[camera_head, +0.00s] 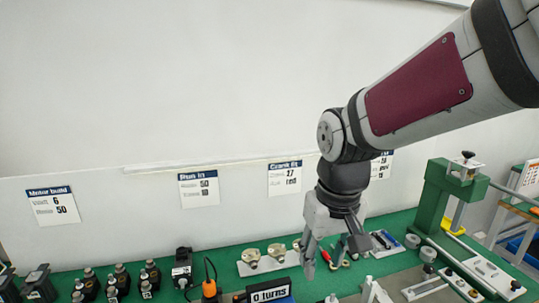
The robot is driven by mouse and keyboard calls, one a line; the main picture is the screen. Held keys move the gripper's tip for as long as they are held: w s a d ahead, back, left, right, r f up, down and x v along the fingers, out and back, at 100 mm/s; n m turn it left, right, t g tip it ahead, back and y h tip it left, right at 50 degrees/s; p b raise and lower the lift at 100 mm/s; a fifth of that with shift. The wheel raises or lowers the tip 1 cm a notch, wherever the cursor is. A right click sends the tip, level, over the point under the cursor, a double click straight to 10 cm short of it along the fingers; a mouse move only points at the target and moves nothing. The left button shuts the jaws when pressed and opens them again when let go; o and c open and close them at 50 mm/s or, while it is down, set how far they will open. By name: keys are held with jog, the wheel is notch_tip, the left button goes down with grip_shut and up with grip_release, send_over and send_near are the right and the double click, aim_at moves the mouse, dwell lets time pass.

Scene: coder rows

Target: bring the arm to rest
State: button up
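My gripper (334,258) hangs from my raised arm in the right half of the view, pointing down over the green bench (225,262). Its two fingers are spread apart, and I see nothing held between them. Small parts, one with a red piece (325,255), show behind the fingers and seem to lie on the bench. I cannot tell exactly how high the fingertips are above the bench. My arm comes in from the upper right corner.
A green press-like stand (434,195) rises right of my gripper. A plate with round metal parts (262,262) is to the left. Dark motors (122,278) stand at far left. A "0 turns" display (270,293) sits in front. The white wall carries signs.

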jog(key=s+d+r+m+t, duration=0.1)
jog(key=s+d+r, duration=0.1)
jog(key=s+d, duration=0.3)
jog(key=s+d+r+m+t, duration=0.1)
jog(key=s+d, duration=0.4)
jog(key=s, duration=0.6)
jog(key=shift+r+m, duration=0.4)
jog(key=shift+r, duration=0.3)
jog(key=shift+a, duration=0.1)
